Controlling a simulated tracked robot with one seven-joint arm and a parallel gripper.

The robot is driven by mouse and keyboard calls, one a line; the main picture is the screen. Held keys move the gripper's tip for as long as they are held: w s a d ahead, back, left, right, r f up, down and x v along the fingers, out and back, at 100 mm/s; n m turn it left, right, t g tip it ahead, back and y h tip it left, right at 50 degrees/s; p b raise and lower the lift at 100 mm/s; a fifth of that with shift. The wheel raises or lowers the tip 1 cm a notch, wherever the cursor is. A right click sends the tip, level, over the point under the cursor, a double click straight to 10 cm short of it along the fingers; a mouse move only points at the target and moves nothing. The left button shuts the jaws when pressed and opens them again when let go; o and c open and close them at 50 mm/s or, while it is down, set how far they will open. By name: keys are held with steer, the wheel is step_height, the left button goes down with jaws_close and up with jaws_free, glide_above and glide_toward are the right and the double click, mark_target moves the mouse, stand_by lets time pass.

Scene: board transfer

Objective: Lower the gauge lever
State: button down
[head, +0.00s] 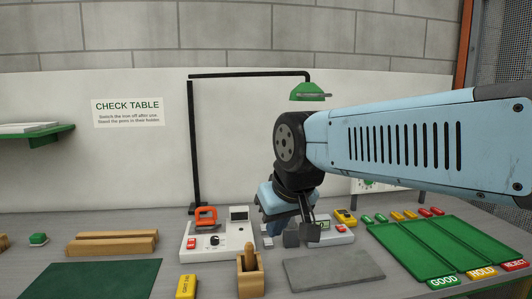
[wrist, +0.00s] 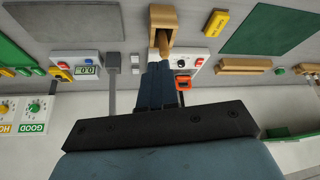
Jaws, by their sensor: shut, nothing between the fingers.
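A white box (head: 191,243) stands left of my gripper, with an orange lever handle (head: 205,217) raised above it, a black knob, a small screen and a red button. In the wrist view the orange handle (wrist: 183,84) is right of the fingers. A small gauge with a display (head: 336,235) stands to the right; its display reads 0.0 in the wrist view (wrist: 87,70). Which lever belongs to the gauge is unclear. My gripper (head: 271,230) is shut and empty, pointing down between the two; its fingers show in the wrist view (wrist: 158,68), apart from the orange handle.
A wooden holder (head: 250,279) stands in front of the white box. A grey slab (head: 335,270) and a green sorting tray (head: 422,247) lie to the right. Wooden bars (head: 115,243) and a green mat (head: 90,280) lie left. A lamp arm (head: 250,75) rises behind.

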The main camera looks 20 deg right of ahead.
steer(key=shift+w+d, duration=0.1)
steer(key=w+d+r+m+g+h, duration=0.25)
steer(key=w+r+m, duration=0.2)
steer(key=w, duration=0.45)
steer(key=w+d+r+m+g+h, duration=0.1)
steer(key=w+d+r+m+g, duration=0.25)
steer(key=w, duration=0.55)
steer(key=w+d+r+m+g+h, duration=0.1)
steer(key=w+d+r+m, duration=0.25)
steer(key=w+r, duration=0.4)
steer(key=w+d+f+m+g, duration=0.1)
steer(key=w+d+m, duration=0.1)
steer(key=w, duration=0.4)
steer(key=w+d+f+m+g+h, duration=0.1)
steer(key=w+d+f+m+g, duration=0.1)
steer(key=w, duration=0.4)
steer(key=shift+w+d+f+m+g, duration=0.3)
steer(key=shift+d+m, duration=0.35)
steer(key=shift+m, duration=0.3)
steer(key=x, duration=1)
steer(key=shift+d+r, duration=0.1)
